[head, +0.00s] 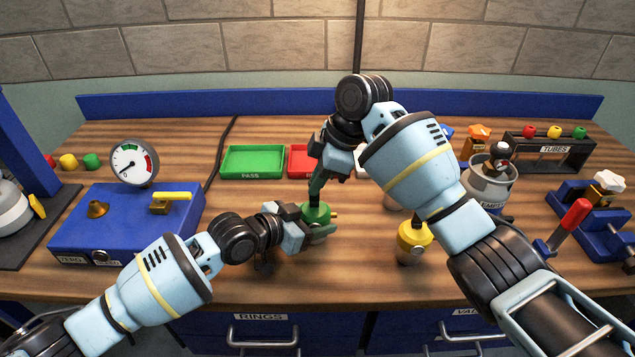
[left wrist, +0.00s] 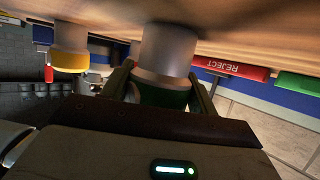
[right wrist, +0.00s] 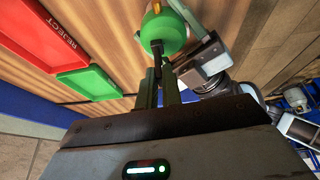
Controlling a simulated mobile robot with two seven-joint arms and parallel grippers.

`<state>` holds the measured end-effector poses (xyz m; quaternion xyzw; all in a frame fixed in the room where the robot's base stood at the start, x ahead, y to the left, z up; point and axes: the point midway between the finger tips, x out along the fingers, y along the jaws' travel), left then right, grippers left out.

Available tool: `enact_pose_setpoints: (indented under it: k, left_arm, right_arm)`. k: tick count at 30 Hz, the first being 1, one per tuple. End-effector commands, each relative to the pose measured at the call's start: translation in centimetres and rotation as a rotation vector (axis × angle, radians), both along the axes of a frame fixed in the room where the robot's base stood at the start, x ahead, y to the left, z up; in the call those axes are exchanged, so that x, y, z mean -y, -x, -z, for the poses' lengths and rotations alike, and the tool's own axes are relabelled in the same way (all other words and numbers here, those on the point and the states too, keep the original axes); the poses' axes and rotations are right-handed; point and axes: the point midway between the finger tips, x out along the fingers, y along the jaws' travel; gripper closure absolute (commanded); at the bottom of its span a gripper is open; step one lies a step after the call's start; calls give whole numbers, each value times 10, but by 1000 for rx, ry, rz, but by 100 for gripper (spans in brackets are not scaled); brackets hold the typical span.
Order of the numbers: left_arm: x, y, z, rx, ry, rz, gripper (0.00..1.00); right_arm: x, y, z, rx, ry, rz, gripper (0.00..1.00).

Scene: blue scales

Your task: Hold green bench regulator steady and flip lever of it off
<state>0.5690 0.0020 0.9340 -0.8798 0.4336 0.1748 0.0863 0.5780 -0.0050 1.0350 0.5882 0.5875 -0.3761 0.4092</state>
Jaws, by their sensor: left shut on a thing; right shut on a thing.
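The green bench regulator (head: 316,213) stands upright on the wooden bench near the middle. My left gripper (head: 306,228) is shut on its green body from the left side. In the left wrist view the grey base and green body (left wrist: 163,92) sit between the fingers (left wrist: 160,85). My right gripper (head: 316,190) comes down from above and is shut on the dark lever at the regulator's top. The right wrist view shows the green top (right wrist: 163,32) and the dark lever (right wrist: 157,62) between the fingertips (right wrist: 158,80). The lever is mostly hidden in the head view.
A yellow regulator (head: 413,240) stands to the right. A green PASS tray (head: 253,161) and a red REJECT tray (head: 299,160) lie behind. A blue gauge box (head: 125,220) is at left. A grey EMPTY can (head: 489,184), a TUBES rack (head: 553,150) and a red-handled blue fixture (head: 575,215) are at right.

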Motion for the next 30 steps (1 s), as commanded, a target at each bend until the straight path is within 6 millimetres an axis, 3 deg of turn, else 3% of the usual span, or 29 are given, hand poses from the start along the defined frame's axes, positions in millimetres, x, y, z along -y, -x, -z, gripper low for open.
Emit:
enact_pose_setpoints:
  k: [21,22,26,30]
  left_arm:
    - [1,1,1,-1,0,2,75]
    - [1,1,1,-1,0,2,75]
    - [1,1,1,-1,0,2,75]
    - [0,1,1,-1,-1,1,75]
  right_arm:
    - [2,-3,3,-58,4,3,100]
    - [2,-3,3,-58,4,3,89]
    - [1,-3,2,-57,3,2,72]
    - [1,-3,1,-55,2,1,71]
